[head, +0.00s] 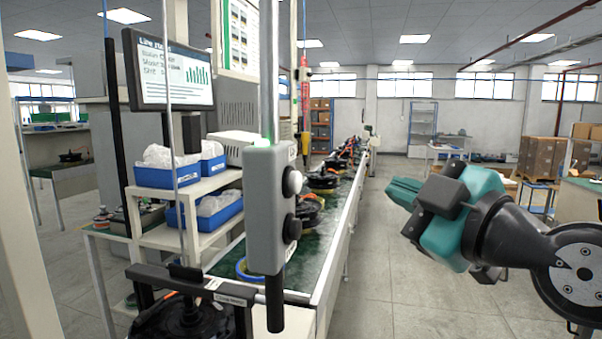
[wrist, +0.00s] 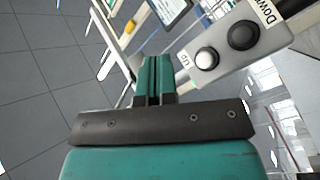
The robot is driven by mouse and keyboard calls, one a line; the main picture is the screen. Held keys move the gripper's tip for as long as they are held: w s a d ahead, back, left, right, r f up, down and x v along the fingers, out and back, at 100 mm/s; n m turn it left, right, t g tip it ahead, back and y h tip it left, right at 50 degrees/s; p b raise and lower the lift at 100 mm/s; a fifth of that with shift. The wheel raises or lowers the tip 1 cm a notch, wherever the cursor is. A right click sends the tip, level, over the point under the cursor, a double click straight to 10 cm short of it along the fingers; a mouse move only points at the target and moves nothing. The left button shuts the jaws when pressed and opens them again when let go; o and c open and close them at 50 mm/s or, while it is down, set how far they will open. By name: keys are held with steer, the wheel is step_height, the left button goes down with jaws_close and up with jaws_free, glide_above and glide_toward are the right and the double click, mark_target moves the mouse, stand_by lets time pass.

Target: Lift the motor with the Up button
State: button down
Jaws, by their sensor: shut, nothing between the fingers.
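The grey control box (head: 265,210) hangs upright from a metal pole in the head view. It has a pale upper button (head: 292,183) and a dark lower button (head: 292,229) on its right side. In the wrist view the pale button (wrist: 206,58) is next to the "Up" label, and the black button (wrist: 243,36) is next to "Down". A black motor (head: 180,318) sits at the lower left under a dark clamp bar (head: 190,283), partly cut off. My gripper (head: 390,188) is shut and empty, apart from the box, to its right. Its fingertips (wrist: 156,60) show left of the Up button.
A long green-topped conveyor bench (head: 330,215) with several motors runs behind the box. A shelf with blue bins (head: 168,175) and a monitor (head: 168,72) stand at the left. The floor (head: 385,270) between bench and arm is clear.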

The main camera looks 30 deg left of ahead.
mark_target(295, 182)
steer(key=s+a+p, duration=0.2)
steer(key=a+p, duration=0.5)
steer(key=a, duration=0.1)
steer(key=shift+a+p, duration=0.25)
steer(key=shift+p, duration=0.1)
stand_by(2.0)
steer(key=shift+s+a, duration=0.15)
steer(key=shift+a, duration=0.25)
